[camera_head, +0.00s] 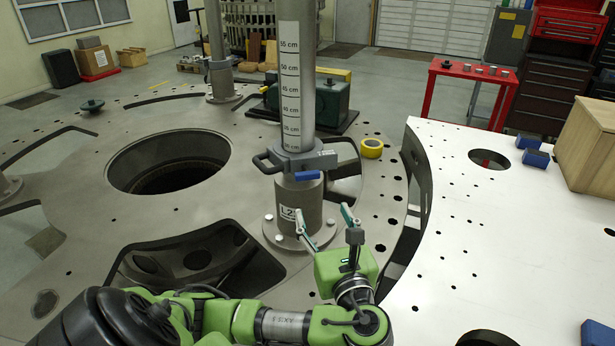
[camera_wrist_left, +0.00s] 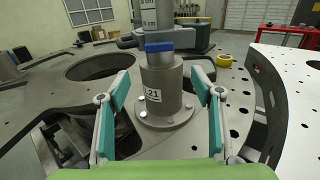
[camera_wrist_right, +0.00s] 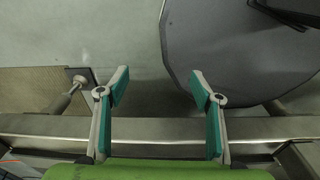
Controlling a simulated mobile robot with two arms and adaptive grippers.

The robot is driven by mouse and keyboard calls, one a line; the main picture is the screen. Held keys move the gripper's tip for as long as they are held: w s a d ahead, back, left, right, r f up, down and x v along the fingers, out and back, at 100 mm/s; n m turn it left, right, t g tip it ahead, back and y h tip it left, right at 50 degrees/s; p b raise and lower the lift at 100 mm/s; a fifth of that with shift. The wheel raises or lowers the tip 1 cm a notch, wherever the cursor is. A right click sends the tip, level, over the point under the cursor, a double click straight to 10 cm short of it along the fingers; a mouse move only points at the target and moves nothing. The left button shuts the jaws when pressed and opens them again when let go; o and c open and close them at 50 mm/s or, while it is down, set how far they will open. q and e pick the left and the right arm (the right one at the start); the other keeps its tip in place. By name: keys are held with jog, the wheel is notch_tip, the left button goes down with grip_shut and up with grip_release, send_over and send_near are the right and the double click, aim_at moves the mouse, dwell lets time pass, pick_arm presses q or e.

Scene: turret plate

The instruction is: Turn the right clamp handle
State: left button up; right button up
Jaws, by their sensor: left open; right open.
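A grey clamp (camera_head: 300,158) is around the upright post (camera_head: 290,75) that carries a centimetre scale. A blue handle (camera_head: 307,175) sits on the clamp's front, and a dark loop-shaped handle (camera_head: 264,161) sticks out to its left. The blue handle also shows in the left wrist view (camera_wrist_left: 159,47), above the flanged base (camera_wrist_left: 160,95). My left gripper (camera_head: 322,214) is open and empty, in front of the base and below the blue handle, apart from it. My right gripper (camera_wrist_right: 160,82) is open and empty; it shows only in the right wrist view, away from the clamp.
The round turret plate (camera_head: 160,235) has large openings around the post. A pale plate (camera_head: 480,240) with blue blocks and a wooden crate (camera_head: 590,150) lies to the right. A yellow tape roll (camera_head: 371,148) lies right of the post. A second post (camera_head: 218,60) stands behind.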

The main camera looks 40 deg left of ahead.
pick_arm(q)
jog(key=p, duration=0.1)
send_near(308, 179)
jog(key=p+x, duration=0.1)
jog(key=x, duration=0.6)
jog(key=shift+a, duration=0.1)
jog(key=shift+w+a+p, duration=0.3)
jog(key=shift+w+a, duration=0.1)
jog(key=shift+a, duration=0.1)
jog(key=shift+w+a+f, duration=0.1)
pick_arm(e)
jog(key=r, duration=0.1)
jog(key=w+a+r, duration=0.1)
jog(key=shift+w+a+r, duration=0.1)
jog(key=shift+a+r, duration=0.1)
jog(key=shift+r, duration=0.2)
jog(key=shift+d, duration=0.1)
pick_arm(q)
jog(key=c, duration=1.1)
pick_arm(e)
jog(key=shift+d, duration=0.35)
